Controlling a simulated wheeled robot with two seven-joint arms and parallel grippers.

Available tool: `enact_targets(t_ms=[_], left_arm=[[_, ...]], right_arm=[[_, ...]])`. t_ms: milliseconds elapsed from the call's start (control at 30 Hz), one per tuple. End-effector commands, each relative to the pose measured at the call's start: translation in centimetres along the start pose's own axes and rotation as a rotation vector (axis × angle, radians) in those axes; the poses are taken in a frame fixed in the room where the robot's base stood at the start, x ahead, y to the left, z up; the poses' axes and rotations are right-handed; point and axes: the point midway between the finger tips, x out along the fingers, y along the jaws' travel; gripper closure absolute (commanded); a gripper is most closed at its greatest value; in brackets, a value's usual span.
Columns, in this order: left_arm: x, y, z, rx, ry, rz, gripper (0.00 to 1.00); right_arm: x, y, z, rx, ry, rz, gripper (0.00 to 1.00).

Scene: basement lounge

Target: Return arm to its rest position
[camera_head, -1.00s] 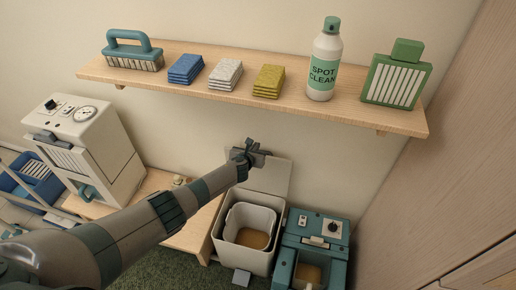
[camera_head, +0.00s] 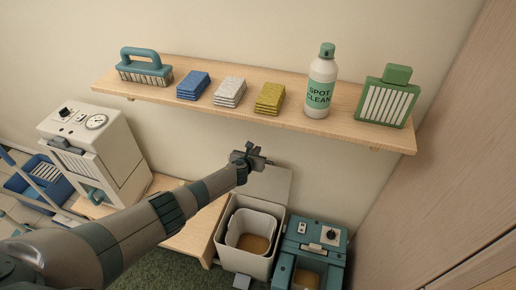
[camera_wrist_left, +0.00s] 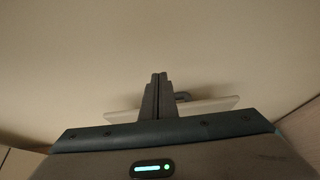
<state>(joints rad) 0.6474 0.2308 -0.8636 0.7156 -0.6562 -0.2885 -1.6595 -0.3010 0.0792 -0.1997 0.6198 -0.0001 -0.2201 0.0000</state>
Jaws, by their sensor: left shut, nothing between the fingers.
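My left arm comes in from the left in the head view. Its gripper (camera_head: 254,159) is in front of the wall, below the wooden shelf and above the open white bin. In the left wrist view the gripper (camera_wrist_left: 159,78) points at the plain wall, its two fingers pressed together with nothing between them. The right gripper does not show in either view.
The shelf (camera_head: 210,112) holds a brush (camera_head: 146,68), stacked cloths (camera_head: 230,92), a spray can (camera_head: 321,85) and a green item (camera_head: 387,98). Below stand a white machine (camera_head: 95,150), the white bin (camera_head: 228,225) and a teal machine (camera_head: 310,250). A low wooden bench (camera_head: 195,235) is under the arm.

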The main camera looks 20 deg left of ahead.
Motion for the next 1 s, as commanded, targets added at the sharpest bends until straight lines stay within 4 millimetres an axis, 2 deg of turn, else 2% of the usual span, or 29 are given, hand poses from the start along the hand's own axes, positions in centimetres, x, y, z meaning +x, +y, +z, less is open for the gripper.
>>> enact_targets(t_ms=[267,367,467,567,667,800,867,1000], left_arm=[[0.0,0.0,-0.3,-0.008,0.003,0.000,1.00],[-0.1,0.0,-1.6,-0.044,0.017,0.002,1.00],[-0.4,0.1,-4.4,-0.123,0.047,0.008,1.00],[-1.0,0.1,-8.6,-0.251,0.091,0.020,1.00],[-2.1,0.2,-14.1,-0.418,0.149,0.045,1.00],[-4.3,0.3,-22.6,-0.691,0.234,0.104,1.00],[-5.5,0.4,-26.2,-0.811,0.268,0.137,1.00],[-8.8,0.4,-34.5,-1.082,0.338,0.232,1.00]], right_arm=[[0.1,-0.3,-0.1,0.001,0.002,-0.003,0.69],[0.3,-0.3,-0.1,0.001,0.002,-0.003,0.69],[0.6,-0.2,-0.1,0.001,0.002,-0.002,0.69],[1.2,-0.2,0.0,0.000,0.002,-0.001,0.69],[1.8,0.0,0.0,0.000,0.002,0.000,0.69],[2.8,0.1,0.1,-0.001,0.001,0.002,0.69],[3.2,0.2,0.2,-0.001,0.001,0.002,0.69],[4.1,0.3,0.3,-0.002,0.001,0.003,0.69]])
